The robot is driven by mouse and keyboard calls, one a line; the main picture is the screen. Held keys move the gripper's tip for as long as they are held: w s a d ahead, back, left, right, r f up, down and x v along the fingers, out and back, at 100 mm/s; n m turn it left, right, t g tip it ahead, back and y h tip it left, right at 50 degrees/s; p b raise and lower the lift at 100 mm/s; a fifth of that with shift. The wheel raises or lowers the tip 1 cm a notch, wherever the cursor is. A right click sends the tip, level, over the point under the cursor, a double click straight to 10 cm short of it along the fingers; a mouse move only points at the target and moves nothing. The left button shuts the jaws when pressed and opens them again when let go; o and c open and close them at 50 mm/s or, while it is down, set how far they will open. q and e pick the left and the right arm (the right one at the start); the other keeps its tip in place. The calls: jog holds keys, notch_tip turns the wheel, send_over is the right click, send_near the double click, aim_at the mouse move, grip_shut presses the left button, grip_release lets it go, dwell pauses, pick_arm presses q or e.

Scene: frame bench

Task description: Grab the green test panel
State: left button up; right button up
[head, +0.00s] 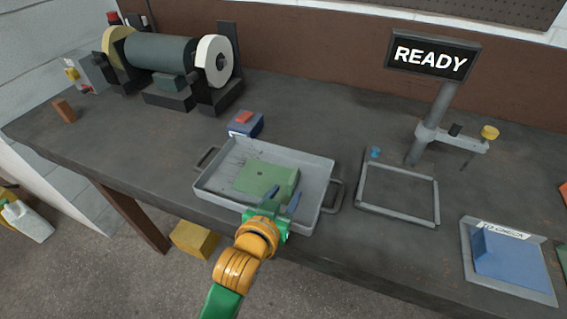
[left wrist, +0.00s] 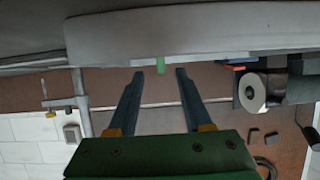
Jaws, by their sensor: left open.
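The green test panel (head: 258,178) lies flat in a grey tray (head: 322,165), with a raised edge on its right side. My left gripper (head: 282,194) is over the near part of the tray, its two blue-grey fingers open and pointing at the panel's right side. In the left wrist view the open fingers (left wrist: 160,73) have a small green piece (left wrist: 161,65), likely the panel's edge, showing between and beyond them. Contact cannot be told. The wrist view's upper part is filled by a grey surface, likely the tray. My right gripper is not in view.
A blue box with a red top (head: 246,124) stands behind the tray. A grey frame fixture (head: 397,215) and a READY sign (head: 432,58) are to the right. A blue block (head: 505,260) lies on a labelled tray. A bench grinder (head: 165,62) stands at back left.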

aim_at(289, 185)
pick_arm(q)
jog(key=x, duration=0.4)
jog(key=shift+w+a+r, duration=0.1)
jog(key=shift+r, duration=0.25)
jog(key=x, duration=0.3)
jog(key=shift+w+f, duration=0.2)
jog(key=shift+f, duration=0.05)
jog(key=shift+s+r, duration=0.1)
jog(key=shift+s, duration=0.05)
grip_shut()
dwell(0.6)
